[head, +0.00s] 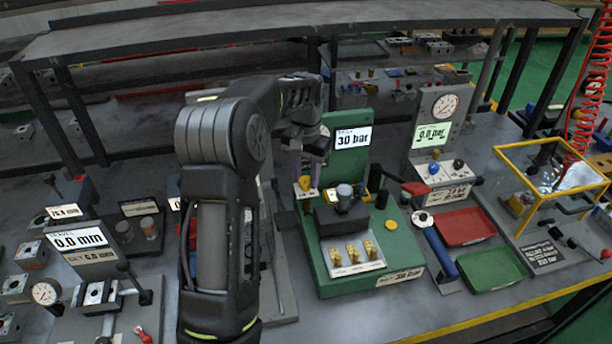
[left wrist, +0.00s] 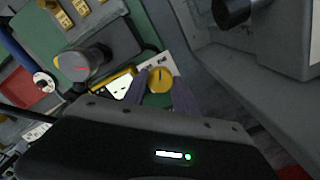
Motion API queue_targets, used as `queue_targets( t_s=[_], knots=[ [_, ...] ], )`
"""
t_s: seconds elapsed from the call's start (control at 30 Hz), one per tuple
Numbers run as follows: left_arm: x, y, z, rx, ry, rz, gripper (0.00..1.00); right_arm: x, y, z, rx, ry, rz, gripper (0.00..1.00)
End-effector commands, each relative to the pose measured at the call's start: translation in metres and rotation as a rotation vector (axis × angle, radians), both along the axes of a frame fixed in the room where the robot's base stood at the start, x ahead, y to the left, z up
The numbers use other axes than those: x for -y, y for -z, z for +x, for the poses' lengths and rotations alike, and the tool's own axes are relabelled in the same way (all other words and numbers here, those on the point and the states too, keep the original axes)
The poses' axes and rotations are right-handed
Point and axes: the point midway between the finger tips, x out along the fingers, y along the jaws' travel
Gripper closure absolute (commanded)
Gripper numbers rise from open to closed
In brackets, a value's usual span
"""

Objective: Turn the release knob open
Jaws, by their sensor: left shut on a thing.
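The release knob appears to be the small yellow knob (head: 304,183) on the left rear part of the green valve station (head: 330,282), beside a white label plate. In the left wrist view the yellow knob (left wrist: 160,79) has a dark pointer line. My left gripper (head: 306,170) reaches down to it from above, and in the left wrist view its purple fingers (left wrist: 160,95) stand on either side of the knob, shut on it. The fingers partly hide the knob's sides. My right gripper shows in neither view.
A dark block with a grey cylinder (head: 345,192) stands beside the knob, with a row of brass fittings (head: 352,252) in front. A display (head: 353,138) reading 30 bar rises behind. Red (head: 464,226) and green (head: 492,269) trays lie to the right.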

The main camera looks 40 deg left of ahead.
Motion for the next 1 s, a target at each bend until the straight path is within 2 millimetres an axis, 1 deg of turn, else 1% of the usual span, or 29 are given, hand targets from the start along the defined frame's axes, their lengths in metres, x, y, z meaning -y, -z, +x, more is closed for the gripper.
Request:
queue_targets(
  t_s=[0.03, 0.07, 0.3, 0.57, 0.67, 0.77, 1.0],
  knots=[
    [0.0, -0.001, 0.001, 0.003, -0.001, 0.002, 1.0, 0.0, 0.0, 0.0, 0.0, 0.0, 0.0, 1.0],
    [0.0, -0.001, 0.001, 0.003, -0.001, 0.002, 0.64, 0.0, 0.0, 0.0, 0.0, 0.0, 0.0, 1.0],
    [0.0, -0.001, 0.0, 0.002, -0.001, 0.0, 0.45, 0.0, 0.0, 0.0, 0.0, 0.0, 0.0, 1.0],
    [0.0, -0.001, 0.0, 0.001, -0.001, 0.0, 0.45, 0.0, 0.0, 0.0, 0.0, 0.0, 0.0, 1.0],
    [0.0, -0.005, 0.001, 0.002, -0.001, 0.0, 0.45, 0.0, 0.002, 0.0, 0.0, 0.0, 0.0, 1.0],
    [0.0, -0.015, 0.001, 0.004, -0.001, 0.002, 0.45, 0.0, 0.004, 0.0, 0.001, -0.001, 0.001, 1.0],
    [0.0, -0.055, 0.001, 0.005, -0.001, 0.002, 0.45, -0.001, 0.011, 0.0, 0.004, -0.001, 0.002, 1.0]
  ],
)
